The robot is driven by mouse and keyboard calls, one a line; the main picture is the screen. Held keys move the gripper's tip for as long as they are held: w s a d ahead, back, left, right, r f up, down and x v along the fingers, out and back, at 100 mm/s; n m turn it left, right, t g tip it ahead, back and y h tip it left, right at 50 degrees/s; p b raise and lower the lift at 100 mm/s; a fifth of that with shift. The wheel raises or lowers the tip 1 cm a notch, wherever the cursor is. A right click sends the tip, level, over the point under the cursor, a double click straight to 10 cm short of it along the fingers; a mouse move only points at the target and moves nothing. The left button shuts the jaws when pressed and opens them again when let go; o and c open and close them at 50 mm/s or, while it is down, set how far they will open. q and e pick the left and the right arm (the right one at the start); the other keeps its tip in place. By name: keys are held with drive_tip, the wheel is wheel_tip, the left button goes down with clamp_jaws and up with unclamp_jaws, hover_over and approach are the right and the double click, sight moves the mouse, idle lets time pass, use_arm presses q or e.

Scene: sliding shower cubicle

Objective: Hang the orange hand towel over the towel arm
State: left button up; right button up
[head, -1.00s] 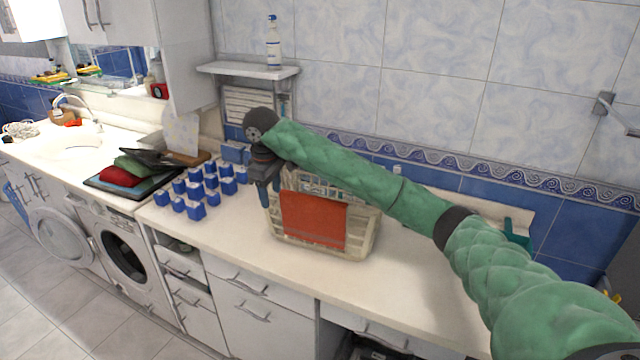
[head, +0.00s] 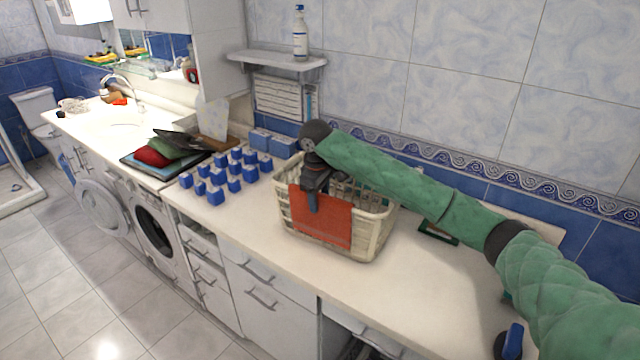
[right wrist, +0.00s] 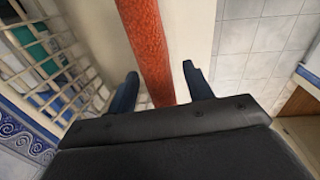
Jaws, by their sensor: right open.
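The orange hand towel (head: 325,222) hangs over the front rim of a cream lattice basket (head: 375,232) on the counter. My right gripper (head: 315,200) is at the basket's front rim, at the towel's upper left part in the head view. In the right wrist view, its two blue fingers are apart, and the towel (right wrist: 150,45) runs as a narrow orange band between them. The right gripper (right wrist: 161,86) is open, with no visible grip on the towel. The towel arm cannot be made out in either current view. My left gripper is not recognisable in view.
Several blue-and-white boxes (head: 235,175) stand left of the basket. Folded dark, red and green cloths (head: 160,155) lie farther left. A wall shelf (head: 280,60) holds a white bottle (head: 300,35). The counter (head: 400,290) is clear in front of the basket.

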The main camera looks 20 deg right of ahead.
sight(321, 216)
drive_tip(key=shift+d+f+p, duration=0.15)
drive_tip(key=shift+d+f, duration=0.05)
drive_tip(key=shift+f, duration=0.25)
drive_tip(key=shift+d+f+p, duration=0.15)
drive_tip(key=shift+d+f, duration=0.05)
drive_tip(key=shift+f, duration=0.55)
use_arm(q)
drive_tip(key=s, duration=0.2)
drive_tip(key=shift+s+a+f, duration=0.2)
drive_tip(key=shift+s+f, duration=0.1)
use_arm(e)
drive_tip(key=shift+a+f, duration=0.2)
clamp_jaws()
use_arm(q)
drive_tip(key=shift+r, duration=0.2)
use_arm(e)
drive_tip(key=shift+r, duration=0.2)
